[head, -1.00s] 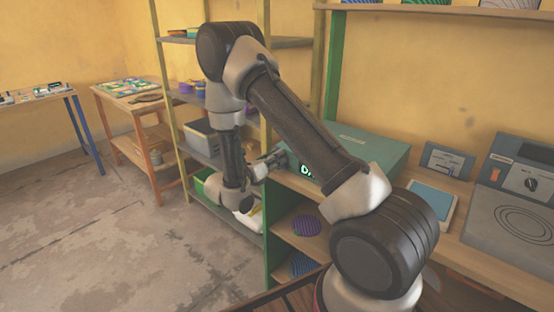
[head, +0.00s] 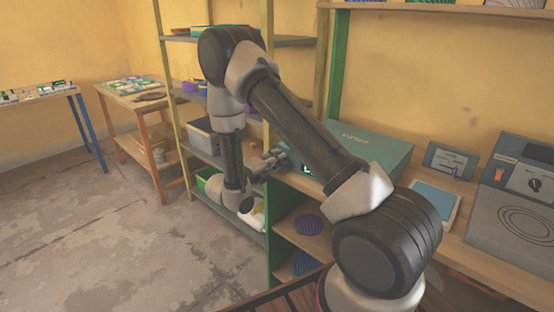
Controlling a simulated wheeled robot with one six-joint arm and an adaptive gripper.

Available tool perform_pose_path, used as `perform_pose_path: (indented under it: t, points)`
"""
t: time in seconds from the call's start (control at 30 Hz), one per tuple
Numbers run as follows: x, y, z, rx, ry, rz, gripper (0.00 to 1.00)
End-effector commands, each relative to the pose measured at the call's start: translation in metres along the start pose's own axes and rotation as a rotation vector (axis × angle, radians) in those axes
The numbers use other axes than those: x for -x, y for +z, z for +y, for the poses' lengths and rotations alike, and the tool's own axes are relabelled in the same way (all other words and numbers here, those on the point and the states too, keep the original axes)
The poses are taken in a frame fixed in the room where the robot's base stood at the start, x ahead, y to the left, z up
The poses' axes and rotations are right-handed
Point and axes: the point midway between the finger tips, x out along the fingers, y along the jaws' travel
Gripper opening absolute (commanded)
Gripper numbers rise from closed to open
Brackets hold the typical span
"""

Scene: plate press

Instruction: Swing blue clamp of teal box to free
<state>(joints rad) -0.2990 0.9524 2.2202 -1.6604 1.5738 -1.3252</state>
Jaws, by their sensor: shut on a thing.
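The teal box (head: 385,152) sits on the wooden counter, right of centre, with its lid side up. My arm crosses in front of it and hides much of its front; a bit of a green-lit display (head: 307,169) shows beside the arm. My gripper (head: 276,158) is small in view at the box's left front end, pointing toward it. Its jaws are shut at the box. The blue clamp cannot be made out; my gripper and arm cover that spot.
A small grey panel (head: 451,161), a blue-topped tablet-like device (head: 434,201) and a larger grey machine (head: 515,205) stand right of the box. A green post (head: 334,75) rises behind it. Shelves with bins (head: 206,138) stand left; the floor further left is clear.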

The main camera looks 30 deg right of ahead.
Motion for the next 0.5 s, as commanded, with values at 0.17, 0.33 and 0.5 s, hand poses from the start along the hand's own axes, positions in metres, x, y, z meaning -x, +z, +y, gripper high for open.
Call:
perform_pose_path:
  t: [0.17, 0.33, 0.5]
  points:
    - [0.0005, 0.0006, 0.0024, 0.108, 0.001, -0.002, 0.00]
    - [0.0005, 0.0005, 0.0037, 0.179, 0.001, -0.002, 0.00]
    - [0.0005, 0.0004, 0.0044, 0.216, 0.001, -0.002, 0.00]
